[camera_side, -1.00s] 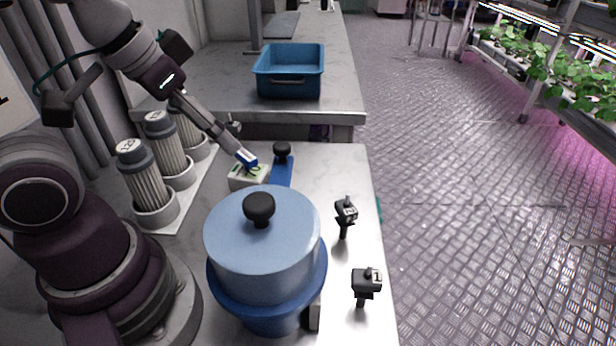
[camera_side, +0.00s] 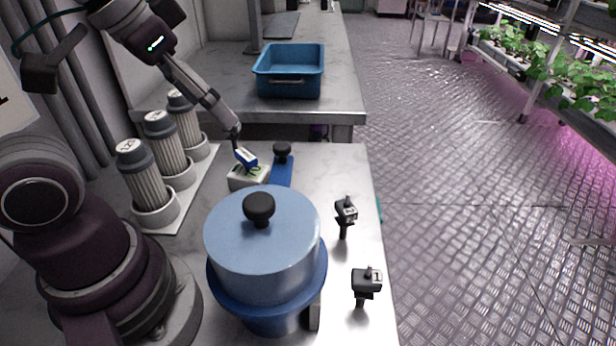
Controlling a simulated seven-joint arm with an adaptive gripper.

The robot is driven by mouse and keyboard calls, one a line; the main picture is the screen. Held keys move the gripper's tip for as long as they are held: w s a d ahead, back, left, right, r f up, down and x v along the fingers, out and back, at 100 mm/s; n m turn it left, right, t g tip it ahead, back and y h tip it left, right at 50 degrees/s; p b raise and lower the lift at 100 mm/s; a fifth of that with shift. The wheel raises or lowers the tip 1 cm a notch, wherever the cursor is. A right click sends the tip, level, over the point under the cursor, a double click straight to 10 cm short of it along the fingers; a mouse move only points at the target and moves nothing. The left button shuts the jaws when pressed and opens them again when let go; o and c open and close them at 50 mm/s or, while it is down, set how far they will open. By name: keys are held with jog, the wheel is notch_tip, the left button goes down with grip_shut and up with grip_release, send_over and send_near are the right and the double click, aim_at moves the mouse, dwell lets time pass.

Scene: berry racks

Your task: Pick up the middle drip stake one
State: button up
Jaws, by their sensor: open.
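Two black drip stakes stand upright on the right side of the grey bench. One (camera_side: 346,214) is to the right of the blue pot, and the other (camera_side: 366,284) is nearer the front edge. I cannot tell which is the middle one, or whether the pot hides another. My gripper (camera_side: 236,137) is at the end of the arm, pointing down over the back of the bench, behind and left of the pot and well away from both stakes. It is open. The finger gap is too small to see clearly.
A large blue lidded pot (camera_side: 262,238) fills the front middle. A small blue-and-white piece (camera_side: 246,158) tilts over a pale block (camera_side: 246,178) below my gripper. Several grey ribbed cartridges (camera_side: 148,185) stand left. A blue bin (camera_side: 289,72) is behind. Bench between the stakes is clear.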

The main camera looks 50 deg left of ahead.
notch_tip(320, 180, up, 2)
jog(key=r, duration=0.1)
jog(key=m+g, duration=0.6)
jog(key=m, duration=2.2)
send_over(367, 277)
jog(key=f, duration=0.1)
notch_tip(367, 277, down, 22)
jog(key=shift+r, duration=0.25)
jog(key=shift+c, duration=0.3)
jog(key=c, duration=0.9)
jog(key=shift+o, duration=0.2)
jog(key=shift+r, duration=0.1)
